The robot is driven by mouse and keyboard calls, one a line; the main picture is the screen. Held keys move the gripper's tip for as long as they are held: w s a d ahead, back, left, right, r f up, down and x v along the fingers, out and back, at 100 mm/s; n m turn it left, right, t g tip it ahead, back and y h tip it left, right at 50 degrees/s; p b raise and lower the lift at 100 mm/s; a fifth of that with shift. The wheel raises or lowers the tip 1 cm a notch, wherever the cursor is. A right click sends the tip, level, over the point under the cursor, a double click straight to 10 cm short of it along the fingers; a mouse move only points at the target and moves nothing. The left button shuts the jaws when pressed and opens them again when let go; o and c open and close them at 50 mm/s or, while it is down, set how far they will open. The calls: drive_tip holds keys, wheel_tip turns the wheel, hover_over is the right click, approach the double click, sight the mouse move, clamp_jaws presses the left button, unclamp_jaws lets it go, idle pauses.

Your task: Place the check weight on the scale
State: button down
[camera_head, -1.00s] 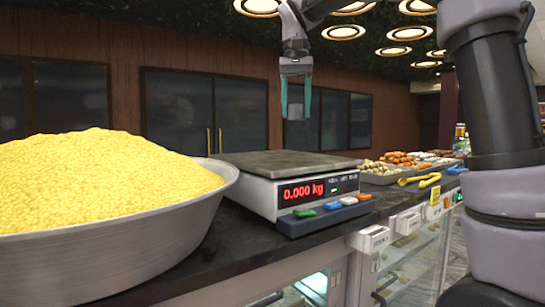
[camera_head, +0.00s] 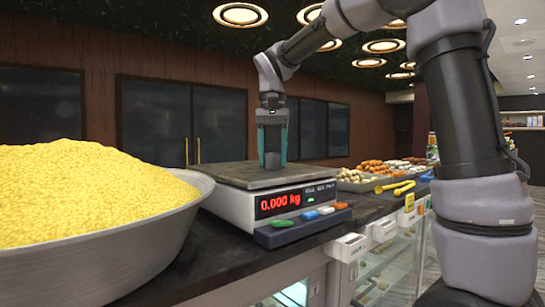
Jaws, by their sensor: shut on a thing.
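The scale (camera_head: 290,201) stands on the dark counter, with a flat grey pan (camera_head: 225,174) on top and a red display reading 0.000 kg. My gripper (camera_head: 272,150) points down over the pan, its teal fingers shut on the check weight (camera_head: 272,160), a small dark grey cylinder. The weight is upright, low over the right part of the pan. I cannot tell whether its base touches the pan. The fingers partly hide its sides.
A large metal bowl (camera_head: 150,247) heaped with yellow grains (camera_head: 70,190) stands at the left, close to the scale. Trays of sweets (camera_head: 365,178) and yellow tongs (camera_head: 395,187) lie on the counter behind and right of the scale.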

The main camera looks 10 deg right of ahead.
drive_tip(key=shift+c, duration=1.1)
unclamp_jaws()
drive_tip(key=shift+f, duration=0.1)
wheel_tip(320, 180, up, 12)
drive_tip(key=s+d+f+t+y, duration=0.1)
drive_tip(key=s+d+f, duration=0.15)
drive_tip(key=d, duration=0.25)
drive_tip(key=s+d+f+t, duration=0.1)
drive_tip(key=s+d, duration=0.3)
drive_tip(key=d, duration=0.1)
drive_tip(key=s+d+f+m+t+y, duration=0.1)
drive_tip(key=s+d+f+t, duration=0.4)
drive_tip(key=f, duration=0.7)
drive_tip(key=s+d+m, duration=0.1)
drive_tip(key=s+d, duration=0.1)
drive_tip(key=s, duration=0.2)
drive_tip(key=shift+s+d, duration=0.2)
drive_tip(key=shift+s, duration=0.2)
